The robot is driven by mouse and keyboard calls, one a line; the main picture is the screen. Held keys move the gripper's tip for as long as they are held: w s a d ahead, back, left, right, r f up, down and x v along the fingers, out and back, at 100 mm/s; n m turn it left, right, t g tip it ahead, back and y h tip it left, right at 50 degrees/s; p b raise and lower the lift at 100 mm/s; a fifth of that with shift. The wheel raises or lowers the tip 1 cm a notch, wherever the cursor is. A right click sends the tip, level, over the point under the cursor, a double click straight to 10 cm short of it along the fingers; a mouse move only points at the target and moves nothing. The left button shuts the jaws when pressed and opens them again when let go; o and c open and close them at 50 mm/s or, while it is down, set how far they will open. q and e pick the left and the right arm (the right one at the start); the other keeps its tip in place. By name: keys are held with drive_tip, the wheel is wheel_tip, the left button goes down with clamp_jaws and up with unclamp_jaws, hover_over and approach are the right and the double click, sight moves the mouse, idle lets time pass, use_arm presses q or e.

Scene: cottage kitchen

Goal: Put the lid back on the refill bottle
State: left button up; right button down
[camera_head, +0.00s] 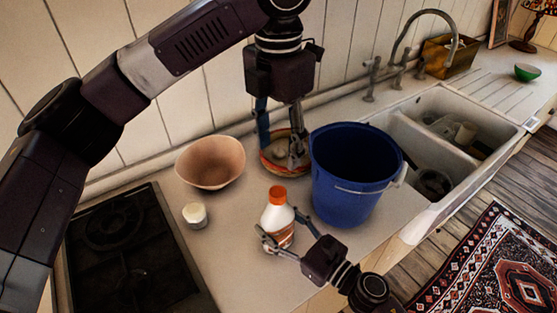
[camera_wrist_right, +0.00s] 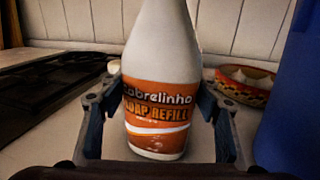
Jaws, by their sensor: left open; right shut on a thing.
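The refill bottle (camera_head: 278,222) is white with an orange label and stands upright on the counter. An orange lid (camera_head: 278,193) shows on top of its neck; I cannot tell whether it is fully seated. The bottle also fills the middle of the right wrist view (camera_wrist_right: 162,100), where its top is cut off. My right gripper (camera_head: 285,236) is shut on the bottle's body from the front right. My left gripper (camera_head: 280,150) points down, open, behind the bottle and over a small painted bowl (camera_head: 268,168). Its fingers partly hide that bowl.
A blue bucket (camera_head: 345,185) stands close to the right of the bottle. A pinkish bowl (camera_head: 211,163) and a small white jar (camera_head: 195,215) are to the left, beside the black stove (camera_head: 130,255). A double sink (camera_head: 455,110) lies beyond the bucket.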

idle(0.3)
drive_tip(key=c, duration=0.6)
unclamp_jaws()
drive_tip(key=shift+d, duration=0.1)
drive_tip(key=v, duration=1.2)
